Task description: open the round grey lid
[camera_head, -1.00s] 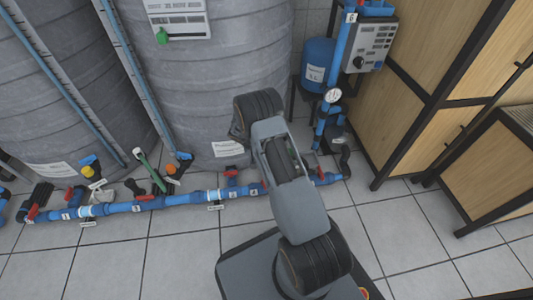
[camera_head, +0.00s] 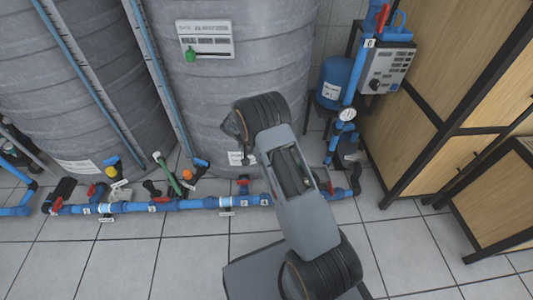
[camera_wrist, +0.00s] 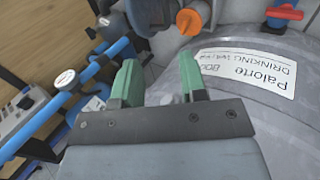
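I see no round grey lid in either view; the tops of the grey tanks are outside the picture. The large ribbed grey tank (camera_head: 245,75) stands behind my arm in the head view. Its curved grey wall (camera_wrist: 270,110) also shows at the right of the wrist view, with a white drinking-water label (camera_wrist: 245,68). My gripper (camera_wrist: 161,82) shows two green fingers set apart, with nothing between them. In the head view my gripper is hidden behind my arm.
A second grey tank (camera_head: 85,90) stands at the left. A blue pipe with red valves (camera_head: 175,205) runs along the floor before the tanks. A blue vessel (camera_head: 334,82), a control box (camera_head: 386,70) and wooden cabinets (camera_head: 450,80) stand at the right. The tiled floor (camera_head: 190,265) in front is clear.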

